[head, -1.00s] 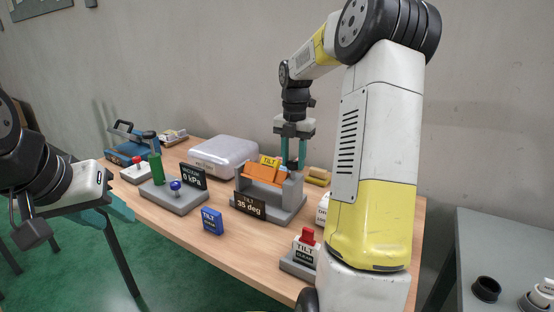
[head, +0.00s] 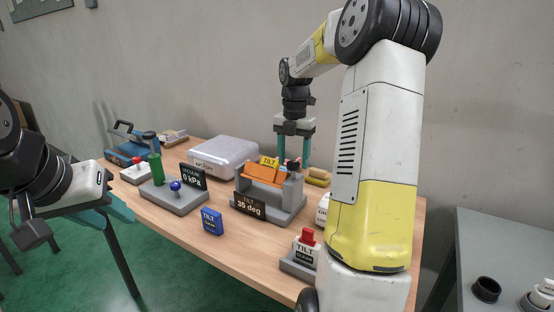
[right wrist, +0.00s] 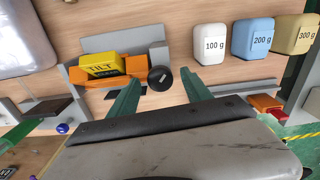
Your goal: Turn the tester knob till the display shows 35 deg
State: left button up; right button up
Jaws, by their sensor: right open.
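The tilt tester (head: 272,209) stands on the bench, and its display (head: 249,206) reads 35 deg. Its orange cradle (head: 265,175) is tilted and carries a yellow TILT block (head: 269,162). The dark round knob (right wrist: 160,78) is at the tester's side in the right wrist view, with a light mark on its face. My right gripper (head: 293,160) is open, its teal fingers apart on either side of the knob; I cannot tell whether either touches it. My left gripper (head: 118,208) hangs left of the bench, away from the tester; its jaws are unclear.
A vacuum unit (head: 178,198) showing 0 kPa, a blue TILT block (head: 212,221) and a red-topped TILT station (head: 302,252) stand nearby. Weights marked 100 g (right wrist: 210,45), 200 g (right wrist: 254,40) and 300 g (right wrist: 294,36) sit close to the knob.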

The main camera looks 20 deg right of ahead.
aim_at(293, 162)
notch_tip(293, 162, up, 7)
jog(key=shift+r, duration=0.1)
dwell(0.5)
jog(key=shift+s+a+r, duration=0.1)
jog(key=shift+a+r, duration=0.05)
jog(key=s+a+m+t, duration=0.2)
jog(key=s+a+m, duration=0.2)
jog(key=s+m, duration=0.4)
jog(key=s+a+m+t+y, duration=0.1)
jog(key=s+a+m+t, duration=0.1)
jog(key=s+a+m, duration=0.3)
jog(key=s+a+m+t+y, duration=0.1)
jog(key=s+a+m, duration=0.3)
jog(key=s+m, duration=0.7)
jog(key=m+t, duration=0.1)
jog(key=m, duration=0.1)
jog(key=shift+s+a+f+m, duration=0.15)
jog(key=shift+s+f+m, duration=0.15)
jog(key=shift+m, duration=0.1)
